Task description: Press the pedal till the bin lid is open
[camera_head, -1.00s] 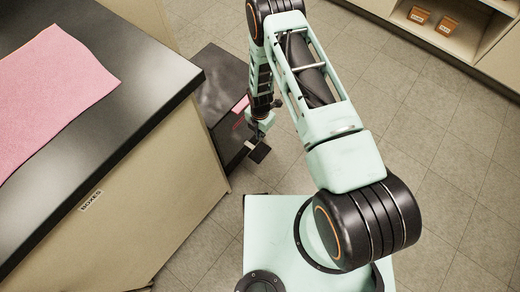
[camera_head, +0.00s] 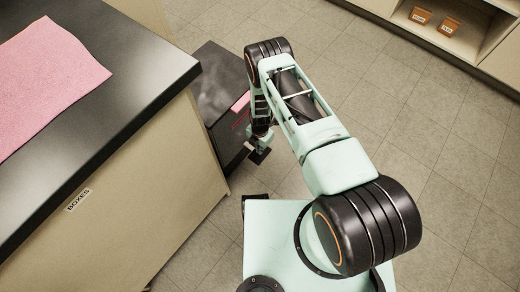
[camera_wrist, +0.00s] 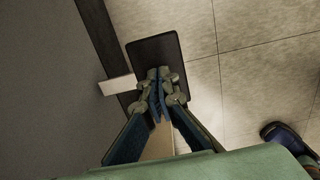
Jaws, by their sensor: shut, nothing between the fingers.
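The bin (camera_head: 215,80) is a dark box standing on the floor beside the counter. Its top looks flat and closed. The pedal (camera_head: 259,156) is a small black plate sticking out from the bin's base. In the wrist view the pedal (camera_wrist: 152,48) is a dark rounded plate, with a pale bar beside it towards the bin. My gripper (camera_wrist: 158,88) is shut and empty, its fingertips over the near part of the pedal. In the head view my gripper (camera_head: 262,142) points down at the pedal. I cannot tell whether the tips touch it.
A counter (camera_head: 150,150) with a black top, a pink mat (camera_head: 45,80) and a BOXES label stands at the left. Shelving (camera_head: 480,45) with small orange boxes is at the top right. The tiled floor right of my arm is clear.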

